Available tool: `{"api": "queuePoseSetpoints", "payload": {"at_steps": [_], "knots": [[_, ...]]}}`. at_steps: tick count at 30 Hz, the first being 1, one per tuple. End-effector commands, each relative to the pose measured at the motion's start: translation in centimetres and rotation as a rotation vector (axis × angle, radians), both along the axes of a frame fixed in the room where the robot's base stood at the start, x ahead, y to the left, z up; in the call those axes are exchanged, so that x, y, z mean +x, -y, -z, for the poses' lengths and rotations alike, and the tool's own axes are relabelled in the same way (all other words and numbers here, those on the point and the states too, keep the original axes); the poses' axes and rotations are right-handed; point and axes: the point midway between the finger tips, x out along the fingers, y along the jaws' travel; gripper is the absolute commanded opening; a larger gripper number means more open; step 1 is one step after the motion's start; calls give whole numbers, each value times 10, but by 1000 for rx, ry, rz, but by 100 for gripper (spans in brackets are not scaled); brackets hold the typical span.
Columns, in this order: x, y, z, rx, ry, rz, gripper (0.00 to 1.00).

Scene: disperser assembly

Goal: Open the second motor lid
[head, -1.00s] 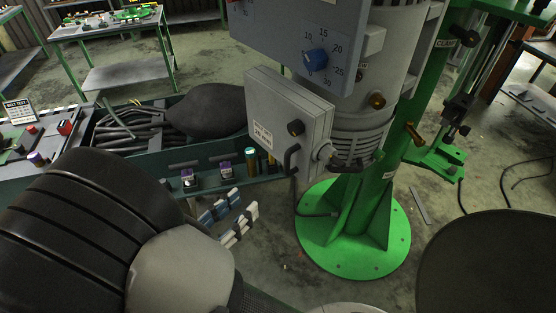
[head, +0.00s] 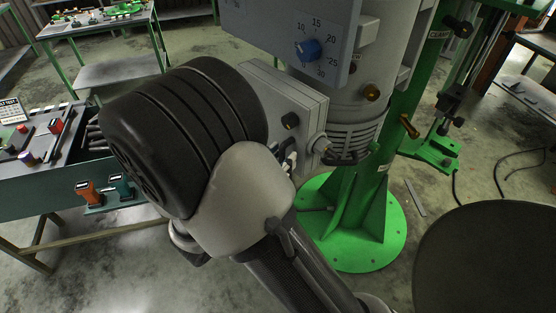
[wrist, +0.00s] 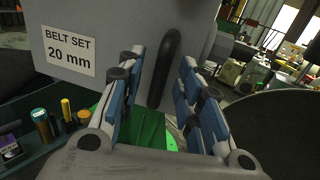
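A grey box-like lid (head: 300,98) is on the motor's left side in the head view and looks closed. In the wrist view the grey lid face (wrist: 100,18) carries a "BELT SET 20 mm" label and a black upright bar handle (wrist: 168,62). My gripper (wrist: 160,88) is open, with its blue-padded fingers on both sides of the handle's lower part. I see gaps beside the handle and no clear contact. In the head view my wrist hides much of the lid and the handle; only bits of the fingers (head: 289,160) show.
The blue dial panel (head: 295,35) hangs above the lid. The green stand (head: 352,225) is below right. A bench with small coloured parts (head: 50,135) is at the left. In the wrist view, bottles (wrist: 41,122) stand left of the fingers.

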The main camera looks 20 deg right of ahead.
Motion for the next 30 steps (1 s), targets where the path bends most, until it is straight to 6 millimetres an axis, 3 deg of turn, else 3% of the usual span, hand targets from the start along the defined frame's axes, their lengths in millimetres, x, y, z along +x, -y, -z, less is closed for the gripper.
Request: {"api": "queuePoseSetpoints", "payload": {"at_steps": [5,19,30], "knots": [[0,0,0,0,0,0,32],[0,0,0,0,0,1,0],[0,0,0,0,0,1,0]]}}
